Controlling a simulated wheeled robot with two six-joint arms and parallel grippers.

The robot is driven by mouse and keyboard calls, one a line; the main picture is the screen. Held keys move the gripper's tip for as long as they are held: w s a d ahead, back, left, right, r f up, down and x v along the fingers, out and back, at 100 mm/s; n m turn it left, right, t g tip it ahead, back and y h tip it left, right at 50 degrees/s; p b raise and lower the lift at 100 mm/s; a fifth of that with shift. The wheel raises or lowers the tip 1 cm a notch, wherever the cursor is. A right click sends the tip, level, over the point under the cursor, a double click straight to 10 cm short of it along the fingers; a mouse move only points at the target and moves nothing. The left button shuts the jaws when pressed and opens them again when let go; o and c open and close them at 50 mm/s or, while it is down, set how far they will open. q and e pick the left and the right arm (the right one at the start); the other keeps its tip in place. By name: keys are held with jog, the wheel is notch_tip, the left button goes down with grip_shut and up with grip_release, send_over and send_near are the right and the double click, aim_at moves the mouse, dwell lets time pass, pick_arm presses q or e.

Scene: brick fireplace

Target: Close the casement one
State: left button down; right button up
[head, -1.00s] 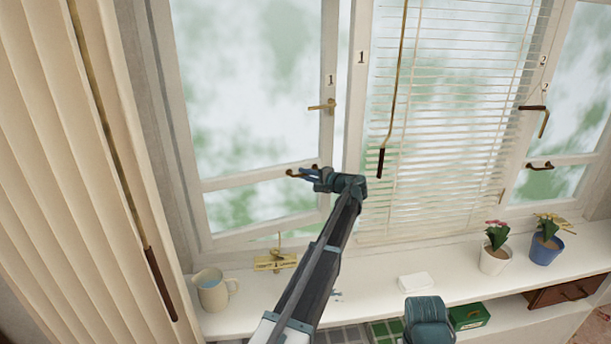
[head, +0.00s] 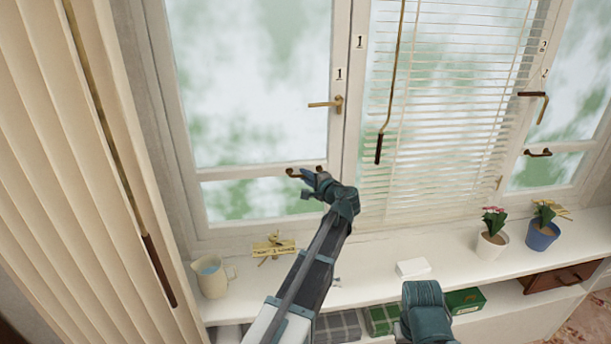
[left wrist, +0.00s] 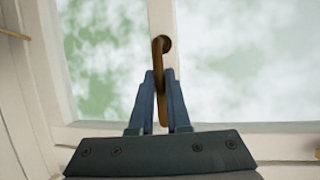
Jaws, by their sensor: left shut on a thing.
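Casement one (head: 333,130) is the left window sash, white with a small "1" plate. Its right stile stands close beside the frame post (head: 354,120), which also bears a "1"; whether it is fully flush I cannot tell. A brass lever handle (head: 322,104) on that stile points left, roughly level. A dark bronze pull handle (head: 293,173) sits on the lower rail and shows in the left wrist view (left wrist: 158,62). My left gripper (head: 308,179) is shut on this pull handle, its blue fingers (left wrist: 160,80) on either side of it.
A brass stand (head: 273,248), a cream jug (head: 212,277) and a white box (head: 412,268) are on the sill shelf (head: 375,283). Two flowerpots (head: 492,245) stand to the right. A blind (head: 450,110) covers the middle pane. A pleated curtain (head: 60,190) hangs at left.

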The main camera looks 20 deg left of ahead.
pick_arm(q)
jog(key=c, duration=1.2)
grip_release()
jog(key=shift+s+f, duration=0.15)
jog(key=shift+s, duration=0.1)
jog(key=shift+o, duration=0.2)
jog(key=shift+d, duration=0.1)
jog(key=p+v, duration=0.2)
jog(key=v, duration=1.2)
jog(key=shift+p, duration=0.3)
jog(key=s+d+f+n+g+h, duration=0.3)
jog(key=s+d+f+g+h, duration=0.25)
jog(key=s+f, duration=0.75)
jog(key=s+d+f+g+h, duration=0.2)
jog(key=s+d+h, duration=0.1)
jog(key=s+d, duration=0.3)
jog(key=s+d+f+n+g+h, duration=0.1)
jog(key=s+d+f+g+h, duration=0.1)
jog(key=s+d, duration=0.4)
jog(key=s+h, duration=0.1)
jog(key=s, duration=0.2)
jog(key=shift+f, duration=0.3)
